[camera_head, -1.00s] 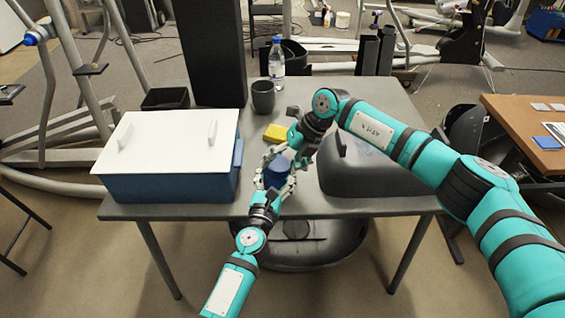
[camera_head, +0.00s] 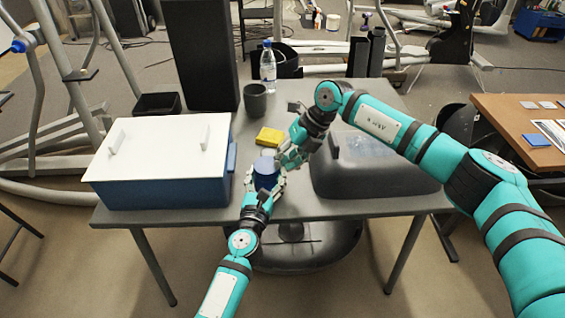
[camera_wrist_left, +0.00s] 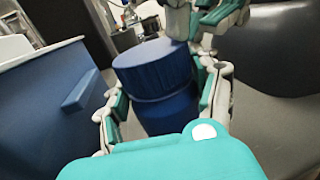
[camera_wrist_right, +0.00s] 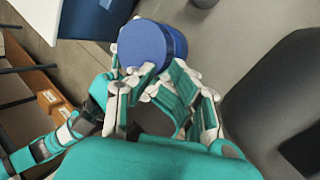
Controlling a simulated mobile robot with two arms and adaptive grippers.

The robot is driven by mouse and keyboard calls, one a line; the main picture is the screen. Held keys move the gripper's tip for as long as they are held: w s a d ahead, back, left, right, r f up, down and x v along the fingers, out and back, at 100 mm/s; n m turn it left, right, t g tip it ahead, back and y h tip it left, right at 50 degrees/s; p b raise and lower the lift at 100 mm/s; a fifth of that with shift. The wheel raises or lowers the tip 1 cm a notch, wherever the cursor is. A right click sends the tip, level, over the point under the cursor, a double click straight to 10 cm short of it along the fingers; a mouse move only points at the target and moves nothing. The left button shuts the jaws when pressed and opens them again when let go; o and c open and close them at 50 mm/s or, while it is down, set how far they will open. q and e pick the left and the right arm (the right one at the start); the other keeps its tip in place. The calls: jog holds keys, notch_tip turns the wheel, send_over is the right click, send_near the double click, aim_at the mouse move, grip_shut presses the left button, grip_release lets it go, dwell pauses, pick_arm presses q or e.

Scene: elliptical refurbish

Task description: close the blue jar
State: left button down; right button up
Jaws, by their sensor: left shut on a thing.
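The blue jar (camera_head: 266,173) stands upright near the front edge of the grey table. Its wider blue lid (camera_wrist_left: 153,66) sits on top, with a thin seam below it in the left wrist view. My left gripper (camera_head: 264,186) is shut around the jar body (camera_wrist_left: 168,112) from the front. My right gripper (camera_head: 288,160) is just right of the lid, with its fingers apart and nothing between them. The round lid top also shows in the right wrist view (camera_wrist_right: 142,43), just beyond the right fingers (camera_wrist_right: 160,85). Whether they touch it, I cannot tell.
A blue box with a white lid (camera_head: 160,148) stands left of the jar. A dark grey rounded case (camera_head: 375,165) is on the right. A yellow sponge (camera_head: 270,136), a grey cup (camera_head: 255,100) and a water bottle (camera_head: 268,66) stand behind.

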aim_at(267, 165)
jog(key=o, duration=0.4)
jog(key=shift+w+a+r+n, duration=0.1)
jog(key=shift+a+r+n, duration=0.15)
jog(key=shift+n, duration=0.25)
jog(key=o, duration=0.7)
jog(key=n, duration=0.2)
jog(key=a+r+n+h, duration=0.1)
jog(key=n, duration=0.1)
jog(key=a+r+n+h, duration=0.1)
jog(key=shift+w+a+n, duration=0.1)
jog(key=shift+w+n, duration=0.3)
jog(key=shift+o, duration=1.2)
jog(key=n+h, duration=0.1)
jog(key=n, duration=0.1)
jog(key=a+r+n, duration=0.1)
jog(key=n, duration=0.1)
jog(key=r+n+h, duration=0.1)
jog(key=n, duration=0.1)
jog(key=shift+a+r+h, duration=0.25)
jog(key=shift+a+h, duration=0.05)
jog(key=shift+s+a+r+n+h, duration=0.15)
jog(key=shift+r+n+h, duration=0.4)
jog(key=shift+n, duration=0.65)
jog(key=shift+f, duration=4)
